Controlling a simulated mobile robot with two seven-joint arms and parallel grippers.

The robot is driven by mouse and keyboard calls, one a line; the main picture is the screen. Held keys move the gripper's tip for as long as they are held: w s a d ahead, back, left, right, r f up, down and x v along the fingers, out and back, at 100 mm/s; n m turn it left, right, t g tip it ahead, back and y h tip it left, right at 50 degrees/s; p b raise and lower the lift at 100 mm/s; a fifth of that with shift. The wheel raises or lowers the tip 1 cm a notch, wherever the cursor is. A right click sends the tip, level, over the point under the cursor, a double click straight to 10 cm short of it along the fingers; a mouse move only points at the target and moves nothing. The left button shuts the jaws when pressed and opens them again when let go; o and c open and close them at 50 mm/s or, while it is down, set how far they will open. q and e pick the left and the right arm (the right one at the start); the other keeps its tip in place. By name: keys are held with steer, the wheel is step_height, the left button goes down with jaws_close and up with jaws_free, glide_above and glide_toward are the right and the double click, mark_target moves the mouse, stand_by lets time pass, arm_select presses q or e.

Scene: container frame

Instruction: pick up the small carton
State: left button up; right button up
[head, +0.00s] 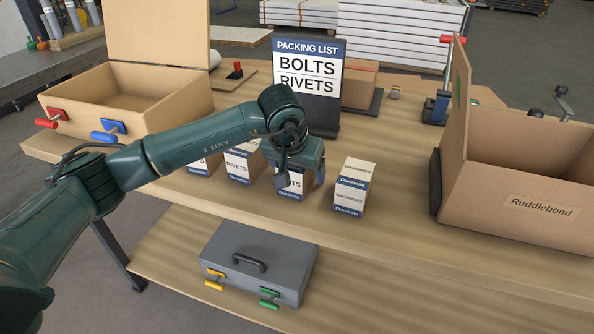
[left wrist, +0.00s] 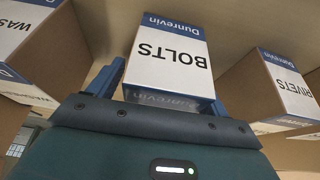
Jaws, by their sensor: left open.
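Several small cartons with white and blue labels stand in a row on the wooden table (head: 400,232). My left gripper (head: 300,165) is open over the carton marked BOLTS (head: 291,187) and hides its top in the head view. In the left wrist view the BOLTS carton (left wrist: 170,52) lies between the two blue fingers, one on each side; I cannot tell whether they touch it. A RIVETS carton (head: 241,163) stands left of it, and shows at the right of the left wrist view (left wrist: 285,85). Another carton (head: 351,187) stands to its right. My right gripper is not in view.
An open box (head: 130,90) stands at the left, another, marked Ruddlebond (head: 540,204), at the right. A packing list sign (head: 308,85) reading BOLTS and RIVETS stands behind the cartons. A grey case (head: 258,265) lies on the lower shelf.

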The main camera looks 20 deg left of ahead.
arm_select(q)
steer(key=shift+c, duration=0.5)
steer(key=shift+r, duration=0.1)
steer(key=c, duration=1.2)
